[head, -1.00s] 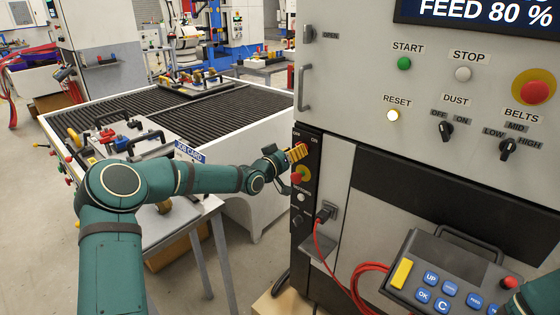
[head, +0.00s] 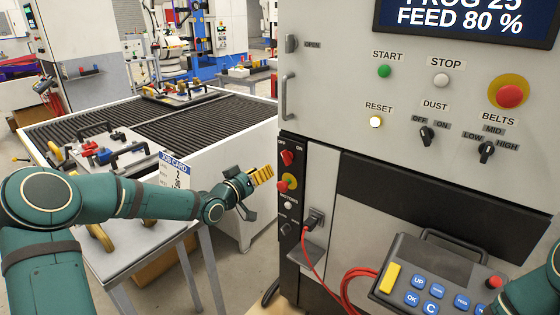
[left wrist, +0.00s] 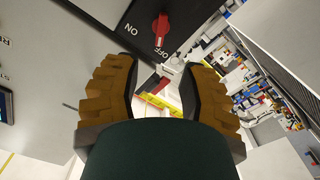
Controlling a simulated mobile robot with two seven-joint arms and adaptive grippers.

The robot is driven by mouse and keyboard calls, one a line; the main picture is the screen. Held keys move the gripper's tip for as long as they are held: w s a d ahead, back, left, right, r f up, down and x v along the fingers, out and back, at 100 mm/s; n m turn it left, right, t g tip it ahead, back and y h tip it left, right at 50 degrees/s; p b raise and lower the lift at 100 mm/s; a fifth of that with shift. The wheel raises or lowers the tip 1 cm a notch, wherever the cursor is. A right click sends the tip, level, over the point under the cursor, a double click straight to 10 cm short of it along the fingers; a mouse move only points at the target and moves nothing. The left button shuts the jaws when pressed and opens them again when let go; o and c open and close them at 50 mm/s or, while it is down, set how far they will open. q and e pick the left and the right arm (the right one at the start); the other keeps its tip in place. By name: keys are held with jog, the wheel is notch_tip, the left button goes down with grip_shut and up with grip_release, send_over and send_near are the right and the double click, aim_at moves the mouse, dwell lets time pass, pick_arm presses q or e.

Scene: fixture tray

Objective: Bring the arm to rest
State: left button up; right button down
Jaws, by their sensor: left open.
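My left arm, dark green, reaches in from the left in the head view. Its gripper (head: 262,176) has yellow-brown ridged pads and is empty, just left of the black switch panel (head: 292,240) and apart from it. In the left wrist view the two pads stand wide apart with nothing between them (left wrist: 160,90). A red rotary switch (head: 287,157) marked OFF and ON is on that panel. It also shows beyond the fingertips in the left wrist view (left wrist: 161,27). My right arm shows only in part at the lower right; its gripper is out of view.
A job card (head: 174,170) stands beside my left forearm. A fixture tray (head: 92,158) with clamps lies behind that arm. A grey pendant (head: 440,275) with blue buttons and a red cable (head: 330,270) are at the lower right. Grey floor is open below the gripper.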

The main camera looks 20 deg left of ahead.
pick_arm(q)
jog(key=s+d+f+g, duration=0.45)
jog(key=d+f, duration=0.25)
jog(key=f, duration=0.3)
jog(key=s+d+f+g, duration=0.3)
jog(key=s+d+f, duration=0.35)
jog(key=f, duration=0.25)
jog(key=s+d+f+g+y, duration=0.1)
jog(key=s+f+g, duration=0.3)
jog(key=s, duration=0.7)
jog(key=s+d+f+g+y, duration=0.1)
jog(key=s+d+f+g, duration=0.2)
jog(key=s+f, duration=0.6)
jog(key=s+g, duration=0.1)
jog(key=s, duration=0.2)
jog(key=shift+f+m, duration=0.2)
jog(key=shift+m, duration=0.1)
